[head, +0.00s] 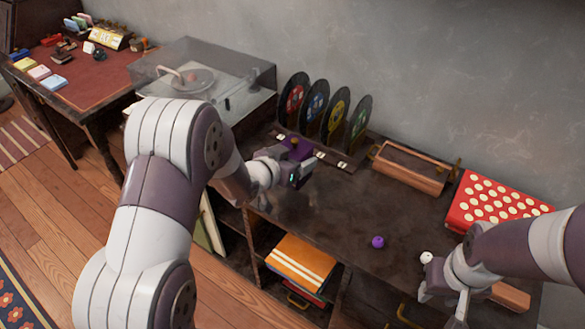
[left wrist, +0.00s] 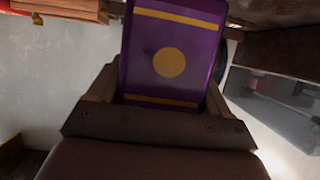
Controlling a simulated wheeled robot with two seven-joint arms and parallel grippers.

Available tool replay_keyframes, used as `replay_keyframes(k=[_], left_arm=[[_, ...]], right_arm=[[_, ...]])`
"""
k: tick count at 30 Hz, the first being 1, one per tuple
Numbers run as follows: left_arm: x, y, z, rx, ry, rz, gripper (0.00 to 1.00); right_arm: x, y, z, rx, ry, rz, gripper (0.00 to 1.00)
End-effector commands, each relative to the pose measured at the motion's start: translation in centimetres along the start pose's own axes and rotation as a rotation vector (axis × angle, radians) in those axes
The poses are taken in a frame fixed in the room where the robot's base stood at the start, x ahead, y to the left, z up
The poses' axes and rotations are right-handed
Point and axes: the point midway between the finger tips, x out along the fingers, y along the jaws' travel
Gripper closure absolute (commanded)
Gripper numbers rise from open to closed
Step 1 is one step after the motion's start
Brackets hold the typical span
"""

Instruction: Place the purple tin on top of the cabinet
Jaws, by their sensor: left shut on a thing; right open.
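The purple tin (head: 299,149) shows in the head view just beyond my left gripper (head: 293,165), mostly hidden by it. In the left wrist view the purple tin (left wrist: 168,52), with yellow bands and a yellow disc, sits between the fingers of my left gripper (left wrist: 157,100), which is shut on it. The tin is over the dark cabinet top (head: 320,205), in front of the record rack; I cannot tell whether it touches the surface. My right gripper (head: 442,300) is open at the cabinet's front right, below a white ball (head: 427,257).
Upright records (head: 339,115) stand in a rack behind the tin. A turntable (head: 205,78) is at the left. A wooden carrier (head: 410,168), a red box with cream discs (head: 490,200) and a purple ball (head: 378,242) are to the right. The cabinet top's middle is clear.

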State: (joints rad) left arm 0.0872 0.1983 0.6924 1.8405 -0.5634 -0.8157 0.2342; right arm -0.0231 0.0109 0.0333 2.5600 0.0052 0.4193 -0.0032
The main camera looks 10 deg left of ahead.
Motion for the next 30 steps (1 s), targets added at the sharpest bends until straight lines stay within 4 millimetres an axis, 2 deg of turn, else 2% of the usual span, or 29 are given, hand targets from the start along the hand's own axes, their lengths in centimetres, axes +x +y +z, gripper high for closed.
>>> replay_keyframes(k=[2, 5, 10, 21, 22, 23, 24, 30], left_arm=[[0.3, -0.8, 0.3, 0.0, 0.002, -0.001, 0.6], [0.7, -1.0, 1.2, 0.001, 0.0, 0.001, 0.6], [1.9, -1.0, 4.0, 0.0, 0.0, 0.002, 0.6], [2.1, -1.0, 4.5, 0.002, 0.003, 0.0, 0.6], [2.1, -1.0, 4.5, 0.001, 0.001, 0.0, 0.14], [2.1, -1.0, 4.5, 0.001, 0.001, 0.0, 0.05], [2.1, -1.0, 4.4, 0.001, 0.001, 0.0, 0.0], [2.0, -1.0, 4.3, 0.001, 0.001, 0.0, 0.0]], right_arm=[[0.1, 0.0, 0.0, 0.0, 0.0, 0.0, 0.57], [0.3, 0.0, 0.0, 0.0, 0.0, 0.0, 0.57], [1.0, 0.0, 0.1, 0.0, 0.0, 0.0, 0.57], [1.3, 0.0, 0.1, 0.0, 0.0, 0.0, 0.57], [1.2, 0.0, 0.1, 0.0, 0.0, 0.0, 0.57], [1.1, 0.0, 0.1, 0.0, 0.0, 0.0, 0.57], [1.1, 0.0, 0.1, 0.0, 0.0, 0.0, 0.57], [1.0, 0.0, 0.1, 0.0, 0.0, 0.0, 0.57]])
